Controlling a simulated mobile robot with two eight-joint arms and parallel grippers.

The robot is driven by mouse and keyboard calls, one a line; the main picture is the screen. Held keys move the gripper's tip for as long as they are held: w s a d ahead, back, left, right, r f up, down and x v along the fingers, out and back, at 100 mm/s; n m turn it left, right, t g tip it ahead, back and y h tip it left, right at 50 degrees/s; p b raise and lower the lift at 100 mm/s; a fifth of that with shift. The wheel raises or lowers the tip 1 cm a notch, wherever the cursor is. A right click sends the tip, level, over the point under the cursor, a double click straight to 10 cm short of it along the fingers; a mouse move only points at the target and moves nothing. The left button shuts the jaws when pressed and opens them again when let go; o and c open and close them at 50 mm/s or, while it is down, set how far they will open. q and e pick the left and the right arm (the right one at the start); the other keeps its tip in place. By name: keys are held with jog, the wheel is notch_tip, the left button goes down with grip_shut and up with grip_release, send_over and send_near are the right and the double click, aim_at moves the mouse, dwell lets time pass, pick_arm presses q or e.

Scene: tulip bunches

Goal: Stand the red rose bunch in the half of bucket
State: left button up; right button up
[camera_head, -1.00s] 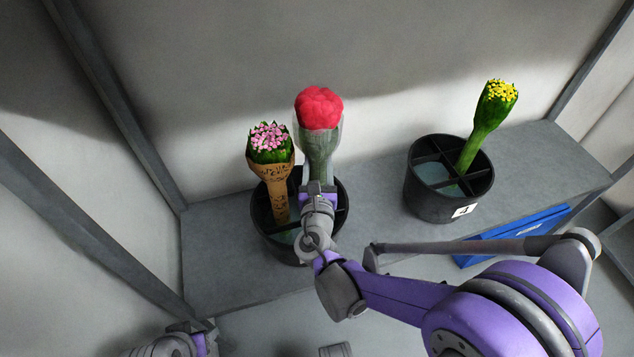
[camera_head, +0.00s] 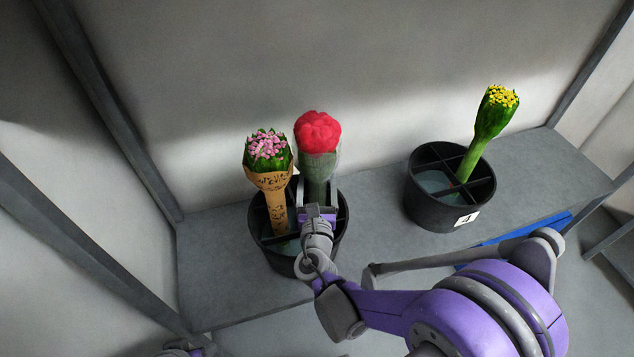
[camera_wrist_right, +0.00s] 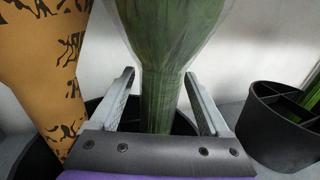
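The red rose bunch (camera_head: 318,133), in a clear sleeve, stands upright in the right part of the left black bucket (camera_head: 333,240). Its green stems (camera_wrist_right: 160,95) go down into that bucket in the right wrist view, but their lower end is hidden. My right gripper (camera_head: 317,200) is at the bunch's lower stems, above the bucket's front rim. In the wrist view its two fingers (camera_wrist_right: 160,100) stand on either side of the stems, with a gap on each side. The gripper is open around them.
A pink bunch in brown printed paper (camera_head: 272,190) stands close by in the left part of the same bucket. A second divided bucket (camera_head: 432,212) with a yellow bunch (camera_head: 487,130) is to the right. The grey shelf (camera_head: 375,225) is clear between the buckets.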

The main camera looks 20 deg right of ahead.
jog(key=shift+r, duration=0.15)
jog(key=shift+s+a, duration=0.1)
jog(key=shift+s, duration=0.2)
jog(key=v, duration=1.1)
jog(key=s+d+f+m+g+h, duration=0.1)
jog(key=s+d+f+m+g, duration=0.3)
jog(key=m, duration=0.4)
jog(key=s+d+f+m+g, duration=0.2)
jog(key=s+d+m+g, duration=0.15)
jog(key=d+m, duration=0.45)
jog(key=s+a+m+g+y, duration=0.2)
jog(key=s+m, duration=0.3)
jog(key=m, duration=0.3)
jog(key=s+a+f+m+g+y, duration=0.1)
jog(key=s+a+m+g+y, duration=0.2)
jog(key=m, duration=0.5)
jog(key=shift+s+a+m+y+p, duration=0.3)
jog(key=shift+s+a+m+y, duration=0.15)
jog(key=shift+s, duration=0.5)
